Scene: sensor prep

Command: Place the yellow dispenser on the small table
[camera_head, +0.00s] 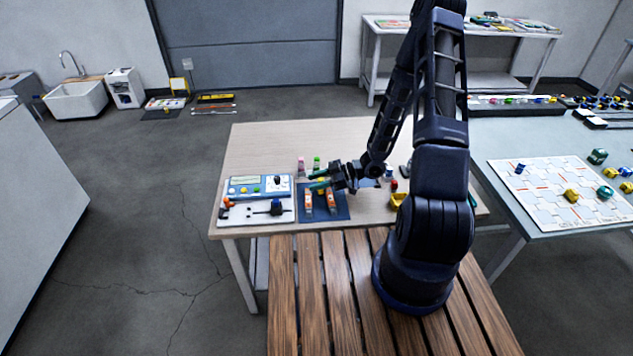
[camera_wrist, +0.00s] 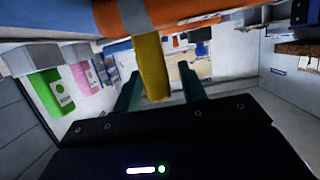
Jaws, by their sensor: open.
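In the head view only a small yellow patch (camera_head: 322,181) shows beside the fingers. A pink bottle (camera_head: 301,165) and a green bottle (camera_head: 316,162) stand just behind the gripper. A slatted wooden table (camera_head: 312,290) is nearest; I cannot tell which table is the small one.
Two orange-and-white items (camera_head: 308,203) (camera_head: 332,202) lie on a dark blue mat (camera_head: 341,209) just in front of the gripper. A blue-and-white panel (camera_head: 236,213) with tools is to the left. A grey table (camera_head: 510,135) with a white board is to the right.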

